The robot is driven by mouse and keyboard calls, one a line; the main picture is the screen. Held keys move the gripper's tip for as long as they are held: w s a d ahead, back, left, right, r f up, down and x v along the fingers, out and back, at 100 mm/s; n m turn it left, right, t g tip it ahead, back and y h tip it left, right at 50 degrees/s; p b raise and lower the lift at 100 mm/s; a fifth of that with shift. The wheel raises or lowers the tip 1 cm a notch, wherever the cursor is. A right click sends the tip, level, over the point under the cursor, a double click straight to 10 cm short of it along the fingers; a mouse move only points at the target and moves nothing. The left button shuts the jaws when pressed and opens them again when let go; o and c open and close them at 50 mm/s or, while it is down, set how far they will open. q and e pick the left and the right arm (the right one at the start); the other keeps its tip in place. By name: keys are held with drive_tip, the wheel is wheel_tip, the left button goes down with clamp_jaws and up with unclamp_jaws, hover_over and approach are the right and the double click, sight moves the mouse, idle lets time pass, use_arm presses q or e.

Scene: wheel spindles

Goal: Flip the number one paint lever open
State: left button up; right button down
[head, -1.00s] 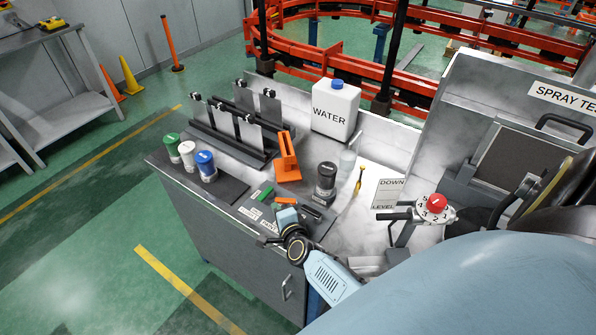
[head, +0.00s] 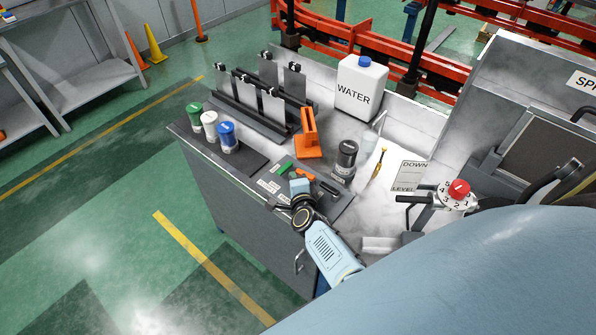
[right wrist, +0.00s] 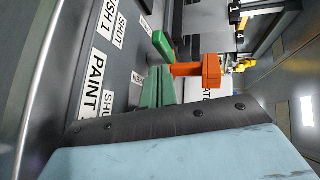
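In the head view, the lever panel (head: 325,204) is on the front part of the bench. A green lever (head: 286,163) and an orange lever (head: 304,173) stand beside white labels. My right gripper (head: 299,186) is low over the panel beside the orange lever. The green lever (right wrist: 164,46) is close by. My left gripper is out of view.
Green, white and blue-topped jars (head: 228,138) stand at the bench's left. An orange stand (head: 308,142), a dark-capped jar (head: 345,160) and a water jug (head: 361,88) stand behind the panel.

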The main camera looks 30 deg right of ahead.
drive_tip(key=shift+s+d+f, duration=0.1)
drive_tip(key=shift+s+d, duration=0.2)
drive_tip(key=shift+d, duration=0.35)
drive_tip(key=shift+s, duration=0.1)
drive_tip(key=shift+a, duration=0.1)
drive_tip(key=shift+s+a, duration=0.1)
drive_tip(key=shift+a, duration=0.25)
drive_tip(key=s+a+r+p, duration=0.1)
drive_tip(key=s+a, duration=0.1)
drive_tip(key=a, duration=0.4)
drive_tip(key=s+a+r+p, duration=0.2)
drive_tip(key=a, duration=0.4)
drive_tip(key=shift+a+p, duration=0.2)
drive_tip(key=shift+p, duration=0.1)
drive_tip(key=shift+r, duration=0.1)
